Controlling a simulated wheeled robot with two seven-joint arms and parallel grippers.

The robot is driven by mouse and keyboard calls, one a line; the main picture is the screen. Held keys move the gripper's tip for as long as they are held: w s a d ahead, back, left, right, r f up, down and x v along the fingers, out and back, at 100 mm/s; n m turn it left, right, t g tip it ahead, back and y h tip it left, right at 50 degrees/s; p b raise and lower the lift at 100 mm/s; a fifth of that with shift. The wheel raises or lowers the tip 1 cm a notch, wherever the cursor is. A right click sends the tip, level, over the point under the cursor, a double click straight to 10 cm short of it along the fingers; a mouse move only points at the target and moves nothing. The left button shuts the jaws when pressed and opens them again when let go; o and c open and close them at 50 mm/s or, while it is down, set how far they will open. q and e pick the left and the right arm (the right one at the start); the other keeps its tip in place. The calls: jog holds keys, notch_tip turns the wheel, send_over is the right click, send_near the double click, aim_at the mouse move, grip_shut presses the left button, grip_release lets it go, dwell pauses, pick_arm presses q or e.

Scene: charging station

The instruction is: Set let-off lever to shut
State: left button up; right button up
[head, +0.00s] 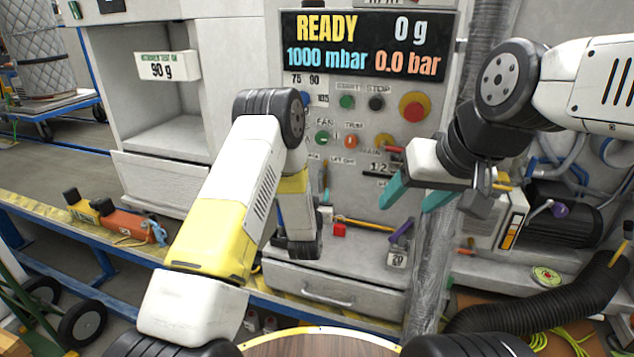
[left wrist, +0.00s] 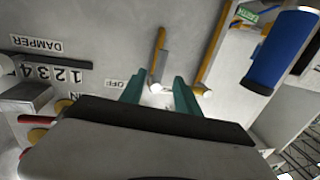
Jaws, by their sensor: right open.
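The panel label ending in "OFF" (left wrist: 115,85) shows upside down in the left wrist view, partly covered by a finger. My left gripper (left wrist: 160,92) is open there, its two teal fingers apart and pointing at the panel. A small orange-brown lever-like bar (left wrist: 160,42) with a grey end stands in line with the gap between the fingertips. I cannot tell whether it is the let-off lever or whether the fingers touch it. In the head view my left forearm hides the left fingers. My right gripper (head: 412,194) is open and empty in front of the panel's right side.
A display (head: 368,46) reads READY, 0 g. An emergency button (head: 414,106) sits below it. The damper scale (left wrist: 62,75) and a blue cylinder (left wrist: 283,48) lie near my left gripper. A wrapped vertical pipe (head: 432,270) stands to the right.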

aim_at(320, 186)
pick_arm(q)
jog(key=w, duration=0.4)
jog(key=w+d+f, duration=0.1)
jog(key=w, duration=0.2)
jog(key=shift+w, duration=0.1)
grip_shut()
dwell(1.5)
